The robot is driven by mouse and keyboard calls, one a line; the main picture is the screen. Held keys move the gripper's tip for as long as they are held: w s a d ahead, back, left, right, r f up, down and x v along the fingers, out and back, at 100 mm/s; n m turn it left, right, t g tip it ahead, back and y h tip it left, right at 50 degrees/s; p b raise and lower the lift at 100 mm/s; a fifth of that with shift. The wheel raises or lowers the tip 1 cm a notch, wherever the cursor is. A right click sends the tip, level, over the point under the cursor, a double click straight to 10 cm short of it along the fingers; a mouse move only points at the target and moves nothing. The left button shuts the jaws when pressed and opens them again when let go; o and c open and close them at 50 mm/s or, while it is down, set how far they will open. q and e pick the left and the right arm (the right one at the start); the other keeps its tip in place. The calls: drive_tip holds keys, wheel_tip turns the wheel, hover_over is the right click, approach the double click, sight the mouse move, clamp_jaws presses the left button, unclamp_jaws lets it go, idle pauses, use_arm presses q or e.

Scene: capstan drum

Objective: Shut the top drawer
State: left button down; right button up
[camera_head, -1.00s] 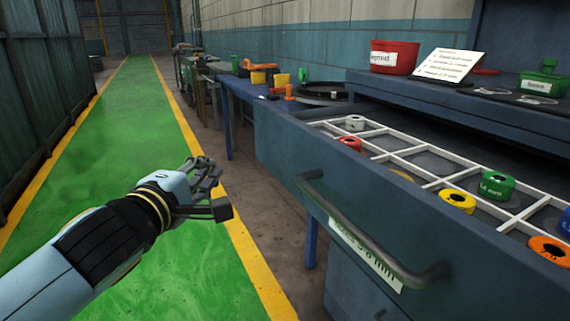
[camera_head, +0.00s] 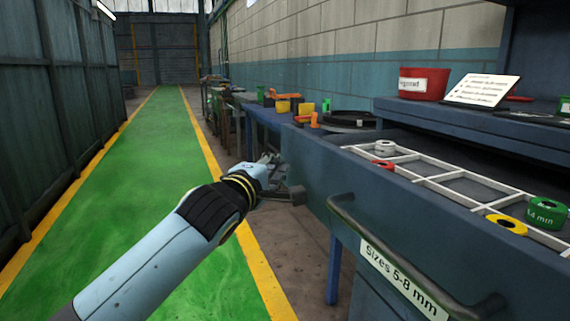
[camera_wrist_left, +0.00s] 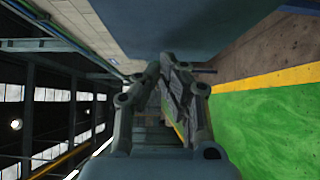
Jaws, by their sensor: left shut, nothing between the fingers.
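The top drawer (camera_head: 330,185) is pulled out from the blue cabinet, its front facing the aisle. A long dark bar handle (camera_head: 400,252) and a label (camera_head: 402,278) reading "Sizes 5-8 mm" are on its front. Inside, a white divider grid (camera_head: 440,183) holds grey, red, yellow and green rings. My left gripper (camera_head: 283,180) is left of the drawer front, near its far end; whether it touches is unclear. In the left wrist view its fingers (camera_wrist_left: 168,75) are together and empty, with a blue surface (camera_wrist_left: 200,25) close beyond them. My right gripper is not in view.
A red bin (camera_head: 422,84) and a tilted card (camera_head: 482,90) stand on the shelf above the drawer. A blue bench (camera_head: 262,115) with yellow and orange items lies beyond. The green walkway (camera_head: 150,190) at left is clear.

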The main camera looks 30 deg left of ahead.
use_arm(q)
drive_tip(key=shift+w+d, duration=0.7)
drive_tip(key=shift+w, duration=0.1)
